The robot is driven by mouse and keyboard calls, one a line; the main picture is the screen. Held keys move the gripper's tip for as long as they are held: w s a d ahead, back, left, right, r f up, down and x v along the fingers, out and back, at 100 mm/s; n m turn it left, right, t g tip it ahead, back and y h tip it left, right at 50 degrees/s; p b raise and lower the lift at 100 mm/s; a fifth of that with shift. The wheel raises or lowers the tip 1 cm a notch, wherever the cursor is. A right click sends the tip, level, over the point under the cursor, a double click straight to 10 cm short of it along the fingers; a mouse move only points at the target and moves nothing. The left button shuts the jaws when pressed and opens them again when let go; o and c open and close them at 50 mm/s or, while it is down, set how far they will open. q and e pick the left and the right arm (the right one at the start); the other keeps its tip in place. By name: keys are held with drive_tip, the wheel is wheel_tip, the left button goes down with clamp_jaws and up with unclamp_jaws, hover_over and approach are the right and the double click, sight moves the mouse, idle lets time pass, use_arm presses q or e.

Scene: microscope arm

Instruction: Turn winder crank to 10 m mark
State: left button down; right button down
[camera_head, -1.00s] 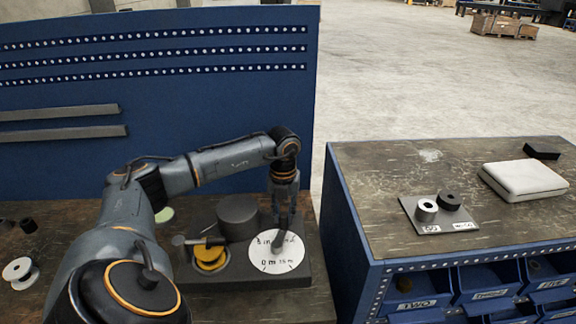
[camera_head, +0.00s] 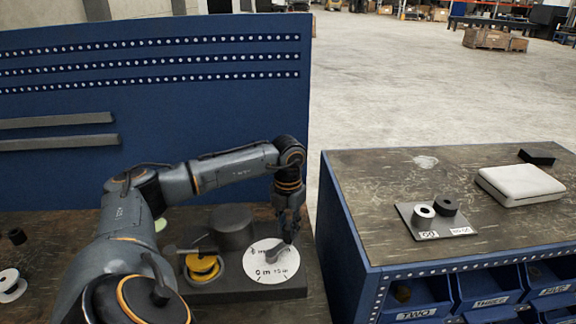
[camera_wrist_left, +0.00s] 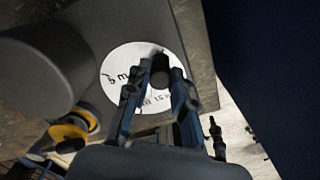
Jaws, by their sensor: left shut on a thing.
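The winder has a dark base (camera_head: 225,287) on the bench, with a white round dial (camera_head: 266,272) on its right part. The dial carries marks; "0 m" and part of another label show. A grey crank (camera_head: 270,251) lies across the dial, its outer end at the upper right. My left gripper (camera_head: 288,238) is over the dial's upper right edge, shut on the crank's handle. In the left wrist view my left gripper (camera_wrist_left: 160,88) has the dark handle (camera_wrist_left: 160,62) between its fingers. The fingers hide part of the dial's writing. My right gripper is not in view.
A yellow spool (camera_head: 203,268) and a dark grey cylinder (camera_head: 232,226) stand on the winder left of the dial. A blue perforated panel (camera_head: 200,110) rises behind. A second bench (camera_head: 385,195) at right holds a plate with two rings and a white case (camera_head: 520,184).

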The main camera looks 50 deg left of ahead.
use_arm(q)
drive_tip(key=c, duration=1.1)
unclamp_jaws()
wheel_tip(320, 180, up, 12)
drive_tip(key=shift+r, duration=0.1)
